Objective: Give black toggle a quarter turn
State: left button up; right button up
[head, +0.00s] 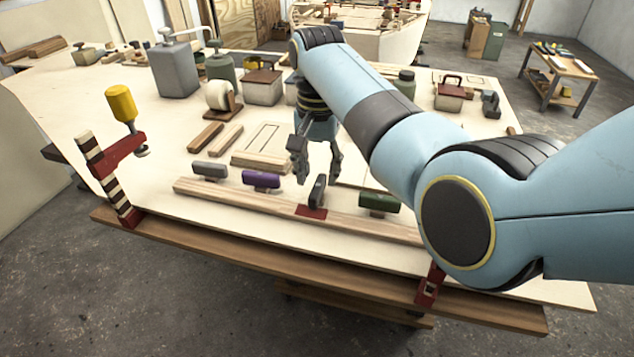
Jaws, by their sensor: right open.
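The black toggle (317,191) stands on a wooden rail (283,207) near the front of the bench, over a small red patch (311,212). Its handle points roughly away from me, unlike the wider-looking handles beside it. My right gripper (317,175) is open and points down just behind and above the black toggle. Its two fingers are apart, one to each side of the toggle in the picture; I cannot tell whether they touch it. My left gripper is out of view.
Grey (209,169), purple (261,180) and green (379,201) toggles share the rail. A red clamp with a yellow handle (121,103) stands at the left edge. Wood blocks, a tape roll (218,96), canisters and boxes lie behind.

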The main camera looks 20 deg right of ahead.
aim_at(318, 184)
jog(key=shift+f, duration=1.9)
jog(key=c, duration=0.5)
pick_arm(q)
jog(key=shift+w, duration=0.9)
pick_arm(e)
grip_shut()
